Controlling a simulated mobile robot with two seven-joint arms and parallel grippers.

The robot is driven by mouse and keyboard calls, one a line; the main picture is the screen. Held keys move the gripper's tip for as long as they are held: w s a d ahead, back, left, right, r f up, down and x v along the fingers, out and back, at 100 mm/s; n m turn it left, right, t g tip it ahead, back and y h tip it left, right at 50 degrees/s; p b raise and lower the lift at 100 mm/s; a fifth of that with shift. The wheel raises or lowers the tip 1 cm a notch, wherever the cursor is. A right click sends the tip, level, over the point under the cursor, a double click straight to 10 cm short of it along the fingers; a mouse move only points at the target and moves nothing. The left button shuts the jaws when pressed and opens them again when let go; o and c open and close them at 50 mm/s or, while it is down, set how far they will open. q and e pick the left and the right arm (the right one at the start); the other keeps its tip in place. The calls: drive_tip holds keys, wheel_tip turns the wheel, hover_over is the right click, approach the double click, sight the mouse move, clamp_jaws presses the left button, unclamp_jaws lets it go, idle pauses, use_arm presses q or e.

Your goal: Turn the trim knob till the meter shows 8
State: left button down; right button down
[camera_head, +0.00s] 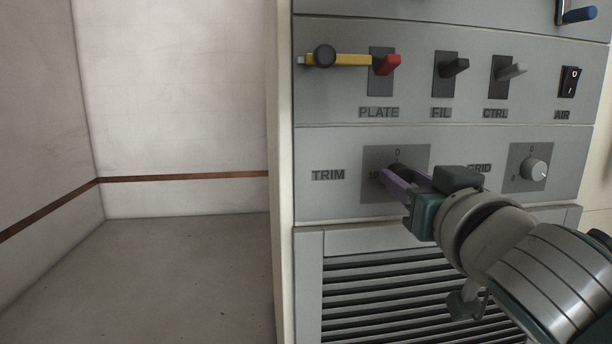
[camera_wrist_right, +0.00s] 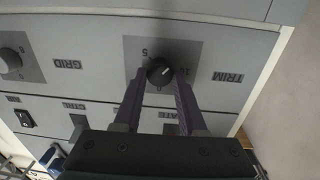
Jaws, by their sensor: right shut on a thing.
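The trim knob (camera_wrist_right: 160,70) is a dark round knob with a small white mark, on a grey dial plate (camera_head: 415,156) beside the TRIM label (camera_head: 328,175). My right gripper (camera_head: 396,181) reaches in from the right. Its purple fingers are shut on the trim knob, one on each side in the right wrist view (camera_wrist_right: 161,78). In the head view the fingers hide most of the knob and part of its scale; a 0 shows at the top and a 10 at the left. The meter is in neither view. My left gripper is not in view.
Above are a red-handled PLATE switch (camera_head: 386,64) with a yellow bar, the FIL switch (camera_head: 453,67), the CTRL switch (camera_head: 510,71) and the AIR rocker (camera_head: 570,81). The GRID knob (camera_head: 535,169) is to the right. A slatted vent (camera_head: 380,285) lies below. The floor at left is clear.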

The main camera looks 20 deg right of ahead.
drive_tip(key=shift+n, duration=0.4)
drive_tip(key=shift+n+p, duration=0.3)
drive_tip(key=shift+n, duration=2.1)
drive_tip(key=shift+c, duration=2.4)
unclamp_jaws()
